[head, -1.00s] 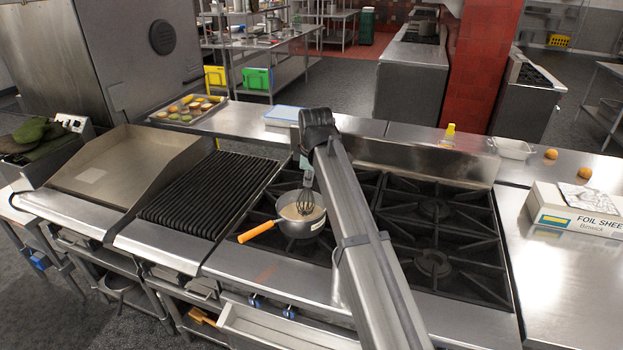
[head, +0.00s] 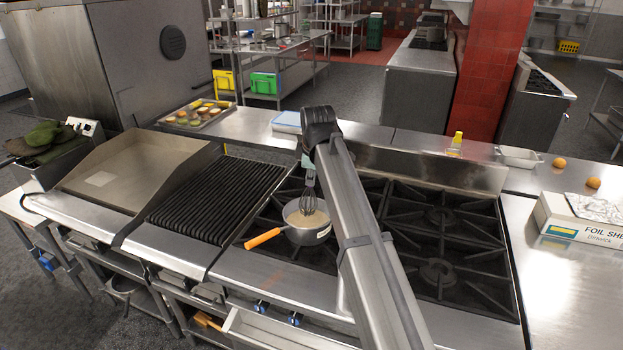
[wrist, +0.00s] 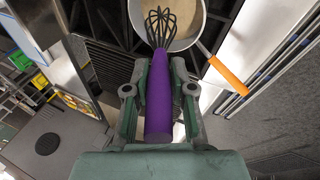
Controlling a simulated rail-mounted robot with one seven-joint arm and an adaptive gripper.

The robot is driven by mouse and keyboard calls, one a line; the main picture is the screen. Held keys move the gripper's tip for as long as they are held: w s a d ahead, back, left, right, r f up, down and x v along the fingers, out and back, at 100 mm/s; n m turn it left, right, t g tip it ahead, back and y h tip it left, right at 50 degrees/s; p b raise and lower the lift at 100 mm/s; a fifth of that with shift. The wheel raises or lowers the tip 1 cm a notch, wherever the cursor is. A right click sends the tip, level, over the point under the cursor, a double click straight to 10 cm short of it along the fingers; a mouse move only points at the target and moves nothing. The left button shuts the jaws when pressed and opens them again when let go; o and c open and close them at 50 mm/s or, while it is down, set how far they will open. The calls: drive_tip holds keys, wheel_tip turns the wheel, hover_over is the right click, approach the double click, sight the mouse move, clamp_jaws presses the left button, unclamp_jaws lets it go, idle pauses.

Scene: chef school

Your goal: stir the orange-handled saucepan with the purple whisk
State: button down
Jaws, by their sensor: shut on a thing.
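The saucepan (head: 296,234) with its orange handle (head: 262,238) stands on the stove's left burners, its handle pointing left toward the front. It holds a pale tan liquid. In the wrist view the saucepan (wrist: 192,38) is at the top, its orange handle (wrist: 228,76) at the right. My gripper (wrist: 158,90) is shut on the purple handle of the whisk (wrist: 160,100). The dark wire head of the whisk (head: 308,201) points down into the pan's opening. Whether the wires touch the liquid is hard to tell. My arm hides part of the gripper in the head view.
A ridged grill (head: 214,199) and a flat griddle (head: 135,170) lie left of the stove. Free burners (head: 440,235) are on the right. A foil box (head: 580,222), a yellow-capped bottle (head: 455,144) and a white tray (head: 519,157) sit on the right and back counters.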

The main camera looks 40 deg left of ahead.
drive_tip(key=shift+r+p, duration=1.75)
drive_tip(key=shift+r, duration=2.8)
